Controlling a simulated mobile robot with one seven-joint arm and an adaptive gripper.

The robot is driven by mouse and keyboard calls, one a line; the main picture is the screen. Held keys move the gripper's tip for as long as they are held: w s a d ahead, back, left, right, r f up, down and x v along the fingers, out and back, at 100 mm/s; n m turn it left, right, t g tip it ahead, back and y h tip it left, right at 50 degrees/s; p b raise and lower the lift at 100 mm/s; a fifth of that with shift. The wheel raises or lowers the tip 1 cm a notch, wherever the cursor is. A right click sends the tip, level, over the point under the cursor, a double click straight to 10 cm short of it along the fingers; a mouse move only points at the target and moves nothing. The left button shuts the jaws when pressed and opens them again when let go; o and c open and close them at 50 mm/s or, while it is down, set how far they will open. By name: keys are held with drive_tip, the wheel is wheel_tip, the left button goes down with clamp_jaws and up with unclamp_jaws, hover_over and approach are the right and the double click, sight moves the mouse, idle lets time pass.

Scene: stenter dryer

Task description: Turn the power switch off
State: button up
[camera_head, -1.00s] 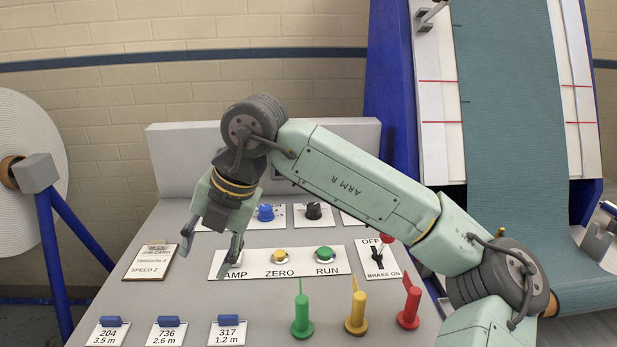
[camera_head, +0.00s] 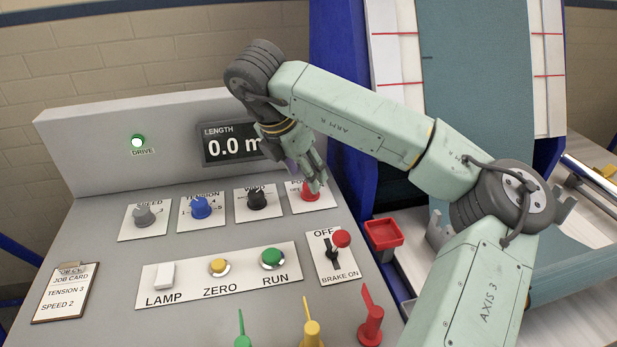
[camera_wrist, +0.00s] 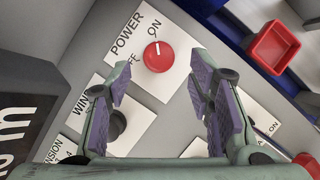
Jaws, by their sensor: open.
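The power switch is a round red knob (camera_wrist: 158,56) on a white plate marked POWER, ON and OFF. In the head view the knob (camera_head: 310,193) is at the right end of the upper row, partly covered by my gripper (camera_head: 318,183). In the wrist view my gripper (camera_wrist: 161,78) is open, with its purple-padded fingers spread below and to either side of the knob. The jaws are empty.
The black wind knob (camera_head: 258,199) is close on the left. The brake lever (camera_head: 333,252) with its red ball stands in front. A red tray (camera_head: 384,234) is at the right. A green drive lamp (camera_head: 138,141) is lit, and the length display (camera_head: 230,143) reads 0.0 m.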

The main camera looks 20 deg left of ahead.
drive_tip(key=shift+p+x, duration=0.4)
drive_tip(key=shift+x, duration=1.85)
drive_tip(key=shift+c, duration=0.3)
clamp_jaws()
